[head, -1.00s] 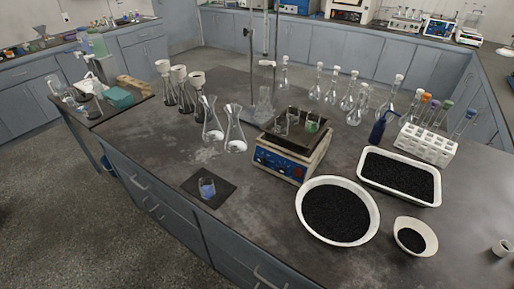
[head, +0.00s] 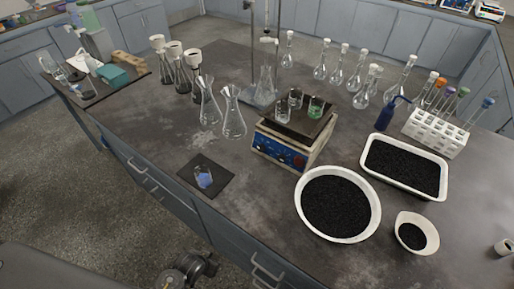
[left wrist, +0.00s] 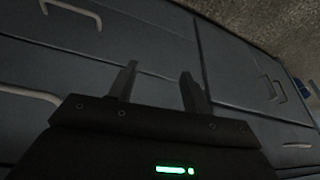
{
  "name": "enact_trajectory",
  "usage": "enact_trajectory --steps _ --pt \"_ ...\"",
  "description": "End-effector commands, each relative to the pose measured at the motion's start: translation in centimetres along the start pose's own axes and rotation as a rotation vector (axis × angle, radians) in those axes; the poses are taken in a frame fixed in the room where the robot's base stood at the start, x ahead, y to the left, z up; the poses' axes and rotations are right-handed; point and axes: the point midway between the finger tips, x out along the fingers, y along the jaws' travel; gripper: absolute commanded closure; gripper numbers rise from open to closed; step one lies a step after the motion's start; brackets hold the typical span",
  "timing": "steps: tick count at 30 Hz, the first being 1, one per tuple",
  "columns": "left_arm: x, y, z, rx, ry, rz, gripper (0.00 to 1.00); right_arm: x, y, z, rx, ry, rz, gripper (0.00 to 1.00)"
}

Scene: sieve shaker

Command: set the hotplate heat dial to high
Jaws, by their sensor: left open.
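The hotplate (head: 283,153) stands on the dark bench, with a blue control panel on its front side facing the near edge. Small marks and knobs show on the panel, but the heat dial's setting is too small to read. On its dark top plate (head: 318,127) stand small beakers (head: 315,107), one with green liquid. My left gripper (left wrist: 158,78) is open and empty in the left wrist view, facing grey drawer fronts. Part of my arm shows at the bottom of the head view, well short of the hotplate. My right gripper is not in view.
A round white bowl (head: 374,214) of black grains, a white tray (head: 443,188) and a small dish (head: 433,243) lie right of the hotplate. Flasks (head: 234,122) stand left and behind. The bench front is clear.

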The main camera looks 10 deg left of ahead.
Motion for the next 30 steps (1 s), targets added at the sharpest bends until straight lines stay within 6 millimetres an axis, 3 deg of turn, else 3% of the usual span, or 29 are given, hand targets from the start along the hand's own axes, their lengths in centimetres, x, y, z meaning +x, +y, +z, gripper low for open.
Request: enact_trajectory --steps 1,3,9,16,18,30 --pt "-2.2 -0.1 -2.3 0.004 0.03 -0.001 0.51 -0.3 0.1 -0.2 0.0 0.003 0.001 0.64" --pt "-4.7 -0.1 -4.7 0.007 0.06 -0.002 0.51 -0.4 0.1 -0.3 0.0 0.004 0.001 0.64" --pt "-10.8 0.0 -9.2 0.013 0.126 -0.006 0.51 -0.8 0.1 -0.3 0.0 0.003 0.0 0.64" --pt "-17.3 0.1 -12.9 0.024 0.204 -0.008 0.51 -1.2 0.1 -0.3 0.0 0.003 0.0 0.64" --pt "-19.2 0.2 -15.6 0.042 0.274 -0.007 0.51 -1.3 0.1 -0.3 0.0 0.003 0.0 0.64" --pt "-17.4 0.2 -28.9 0.145 0.618 0.062 0.51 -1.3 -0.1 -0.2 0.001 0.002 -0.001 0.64"
